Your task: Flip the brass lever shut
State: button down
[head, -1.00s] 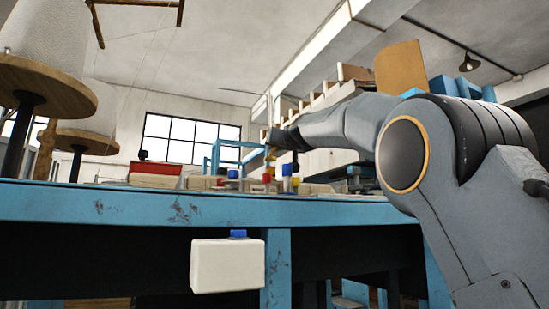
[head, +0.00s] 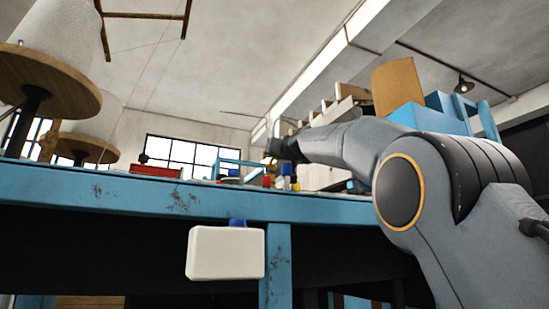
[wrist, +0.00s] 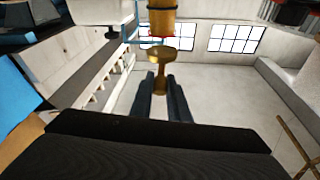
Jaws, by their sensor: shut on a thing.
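The brass lever (wrist: 160,62) shows in the wrist view, a flared, gold-coloured piece with a narrow stem, beside a yellow cylindrical body with a red band (wrist: 162,22). My gripper (wrist: 160,80) has its two dark fingers on either side of the stem and is shut on it. In the head view my gripper (head: 270,157) is small and far off, above the back of the blue table. I cannot make out the lever there.
The blue table (head: 130,196) spans the head view. Small red, blue and yellow items (head: 285,175) and a red box (head: 155,171) stand on it. A white box with a blue top (head: 225,252) is at its front. Large thread cones (head: 60,40) stand left.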

jog(key=c, duration=1.7)
grip_release()
jog(key=shift+b+v, duration=2.65)
jog(key=shift+v, duration=1.3)
